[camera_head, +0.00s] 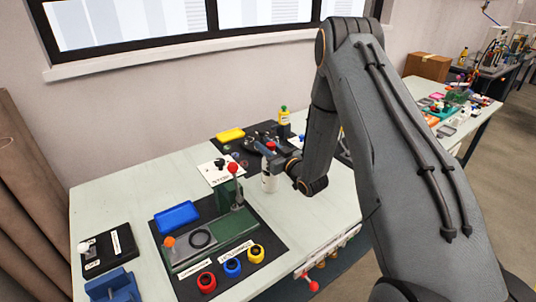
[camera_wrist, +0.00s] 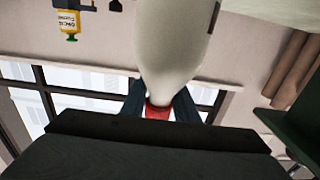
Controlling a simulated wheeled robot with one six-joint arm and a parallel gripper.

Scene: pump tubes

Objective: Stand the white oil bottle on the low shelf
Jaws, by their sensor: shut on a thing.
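The white oil bottle (camera_head: 268,181) is upright over the middle of the workbench in the head view. My gripper (camera_head: 274,163) is shut on its upper part. I cannot tell whether the bottle's base touches the bench. In the wrist view the bottle (camera_wrist: 175,40) fills the upper middle, its body pointing away from my gripper (camera_wrist: 160,100). A red part (camera_wrist: 158,112) shows at its narrow end, between the dark fingers. I cannot make out the low shelf for certain in either view.
A green fixture with a red-knobbed lever (camera_head: 233,170) stands left of the bottle. A blue tray (camera_head: 176,216) and red, blue and yellow rings (camera_head: 232,267) lie around it. A yellow bottle (camera_head: 284,116) and dark tools are behind. Pale bench surface is bare at the left back.

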